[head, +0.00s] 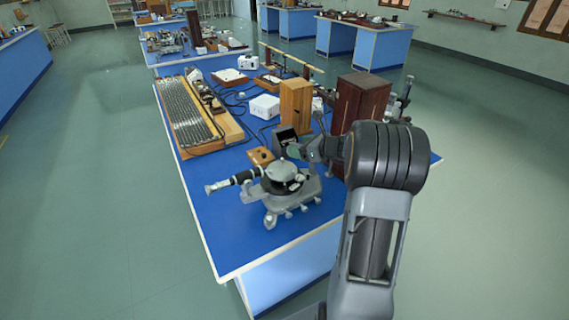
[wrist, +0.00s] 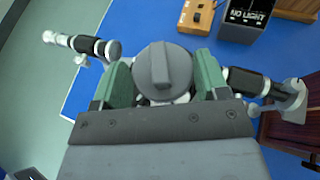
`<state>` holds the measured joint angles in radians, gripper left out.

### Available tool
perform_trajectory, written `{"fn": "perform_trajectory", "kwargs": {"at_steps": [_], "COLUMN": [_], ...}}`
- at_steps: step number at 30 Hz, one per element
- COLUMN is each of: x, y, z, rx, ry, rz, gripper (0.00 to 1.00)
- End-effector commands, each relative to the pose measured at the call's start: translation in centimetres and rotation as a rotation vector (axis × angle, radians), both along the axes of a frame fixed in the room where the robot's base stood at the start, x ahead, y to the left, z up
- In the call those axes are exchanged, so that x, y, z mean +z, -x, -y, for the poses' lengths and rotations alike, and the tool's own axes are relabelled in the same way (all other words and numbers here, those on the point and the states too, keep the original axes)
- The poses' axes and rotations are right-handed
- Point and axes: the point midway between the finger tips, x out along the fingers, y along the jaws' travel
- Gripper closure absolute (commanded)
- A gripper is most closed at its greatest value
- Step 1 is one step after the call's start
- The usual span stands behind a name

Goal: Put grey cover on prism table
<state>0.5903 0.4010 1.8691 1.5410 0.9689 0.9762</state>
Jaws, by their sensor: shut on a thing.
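The grey cover (wrist: 165,72), a round lid with a raised bar across its top, sits between the two green fingers of my gripper (wrist: 163,80). The fingers are shut on its sides. The spectrometer (head: 285,187) stands on the near part of the blue bench; its telescope (wrist: 75,43) reaches out on the left and another tube (wrist: 250,82) on the right in the wrist view. The cover is over the middle of the spectrometer there. The prism table is hidden under it, so I cannot tell whether they touch. In the head view my gripper (head: 298,151) is at the spectrometer's far side.
A black box reading "NO LIGHT" (wrist: 247,16) and a small wooden box with knobs (head: 261,156) stand behind the spectrometer. A tall light wooden box (head: 295,104) and a dark wooden cabinet (head: 357,100) are farther back. The bench's near left corner (head: 228,255) is clear.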

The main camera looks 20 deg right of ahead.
Motion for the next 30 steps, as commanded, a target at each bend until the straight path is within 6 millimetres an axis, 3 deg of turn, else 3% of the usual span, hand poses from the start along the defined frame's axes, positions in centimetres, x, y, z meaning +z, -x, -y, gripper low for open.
{"fn": "perform_trajectory", "kwargs": {"at_steps": [1,9,19,24,30], "x": [-0.5,-4.5,-6.5,-8.6,-9.4], "y": [-0.8,-2.8,-3.8,-3.8,-3.8], "z": [-1.1,-3.0,-4.2,-4.1,-4.1], "rx": [0.004,-0.004,-0.004,-0.006,-0.006], "ry": [-0.002,0.000,-0.001,-0.001,0.001], "rz": [-0.003,-0.001,-0.002,-0.003,0.001], "gripper": [0.55,0.55,0.55,0.55,0.55]}}
